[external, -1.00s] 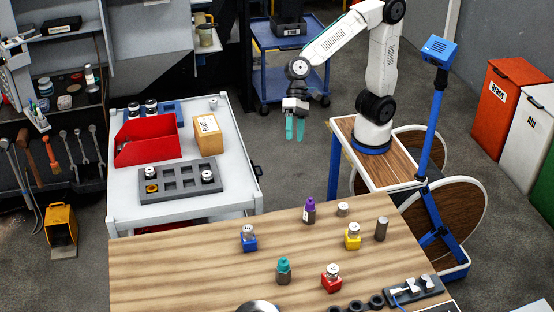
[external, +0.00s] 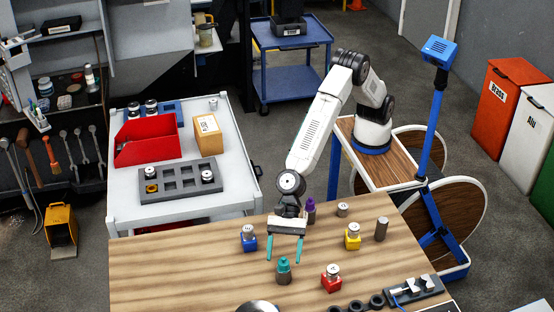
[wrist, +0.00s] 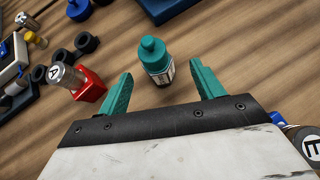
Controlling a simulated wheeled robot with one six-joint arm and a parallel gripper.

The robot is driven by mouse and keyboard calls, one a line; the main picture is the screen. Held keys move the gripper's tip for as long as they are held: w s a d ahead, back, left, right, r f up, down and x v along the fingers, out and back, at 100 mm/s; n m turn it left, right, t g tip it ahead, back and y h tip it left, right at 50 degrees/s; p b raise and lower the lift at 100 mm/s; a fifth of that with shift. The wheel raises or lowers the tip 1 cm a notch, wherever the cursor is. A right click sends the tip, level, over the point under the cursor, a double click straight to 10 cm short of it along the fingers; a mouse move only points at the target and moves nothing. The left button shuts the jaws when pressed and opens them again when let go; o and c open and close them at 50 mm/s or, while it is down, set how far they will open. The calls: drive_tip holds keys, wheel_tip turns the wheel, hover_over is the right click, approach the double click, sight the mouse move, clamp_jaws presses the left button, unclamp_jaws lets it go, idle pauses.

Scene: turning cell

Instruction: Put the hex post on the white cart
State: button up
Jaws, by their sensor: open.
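I cannot tell for certain which piece is the hex post. A plain grey metal post (external: 381,228) stands upright at the right of the wooden bench, and a shorter silver piece (external: 342,209) stands left of it. Lettered metal pieces sit in a blue block (external: 249,243), a yellow block (external: 352,241) and a red block (external: 331,281). My gripper (external: 284,258) is open and empty above the bench. A teal-capped bottle (external: 283,272) stands below it; in the wrist view the bottle (wrist: 155,62) shows between the teal fingers. The white cart (external: 237,178) stands at the left.
The cart carries a red bin (external: 135,151), a cardboard box (external: 209,145) and a grey slotted tray (external: 155,194) with some slots filled. A purple-capped bottle (external: 311,207) stands close behind my gripper. Bare cart top shows around the tray. The bench's left part (external: 170,265) is clear.

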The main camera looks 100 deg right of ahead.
sight(283, 269)
drive_tip(key=x, duration=0.5)
drive_tip(key=shift+s+a+f, duration=0.1)
drive_tip(key=shift+a+f, duration=0.05)
drive_tip(key=shift+c, duration=0.4)
clamp_jaws()
